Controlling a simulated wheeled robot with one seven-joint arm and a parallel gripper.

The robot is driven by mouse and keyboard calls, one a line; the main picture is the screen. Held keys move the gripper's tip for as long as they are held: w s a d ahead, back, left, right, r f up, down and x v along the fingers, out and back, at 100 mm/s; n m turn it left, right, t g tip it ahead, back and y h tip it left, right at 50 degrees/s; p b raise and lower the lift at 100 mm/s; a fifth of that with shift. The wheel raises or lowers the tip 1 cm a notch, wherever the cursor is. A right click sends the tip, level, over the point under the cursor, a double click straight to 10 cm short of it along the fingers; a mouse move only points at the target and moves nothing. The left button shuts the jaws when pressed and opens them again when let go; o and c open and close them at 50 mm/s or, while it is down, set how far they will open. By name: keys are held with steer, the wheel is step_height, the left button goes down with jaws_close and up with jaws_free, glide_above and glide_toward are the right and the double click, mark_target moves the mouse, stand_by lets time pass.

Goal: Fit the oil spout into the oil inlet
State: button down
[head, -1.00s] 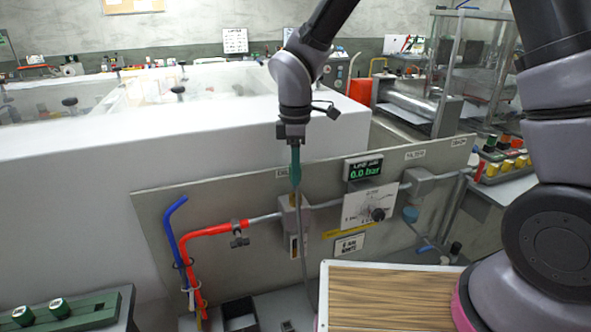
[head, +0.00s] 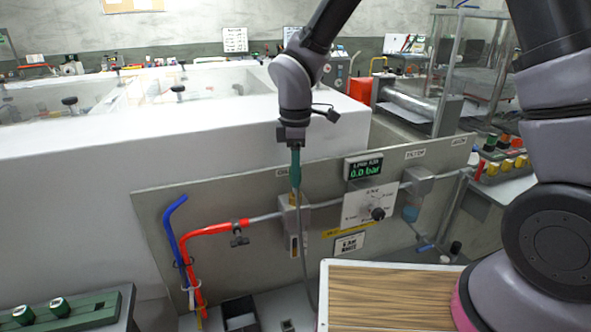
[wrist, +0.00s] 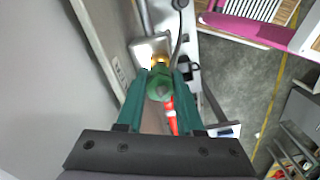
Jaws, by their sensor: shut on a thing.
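My gripper (head: 296,178) points straight down above the upright panel. It is shut on the green oil spout (wrist: 158,88), which sits between the fingertips in the wrist view. A thin grey hose (head: 303,250) hangs below it in the head view. The oil inlet is at the grey metal box (head: 289,220) under the panel's "OIL" label. A brass-yellow ring (wrist: 160,62) shows by the box just beyond the fingertips in the wrist view. The spout is directly over the box. I cannot tell whether spout and inlet touch.
A red pipe (head: 205,229) and blue pipe (head: 171,232) run left of the box. A gauge reading 0.0 bar (head: 363,168) and a dial plate (head: 370,206) are on the right. A wooden-topped board (head: 390,300) lies in front. A white tank (head: 150,150) stands behind.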

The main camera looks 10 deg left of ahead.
steer(key=shift+f, duration=1.1)
steer(key=shift+c, duration=2.3)
jaws_free()
step_height(320, 180, up, 11)
steer(key=shift+f, duration=0.1)
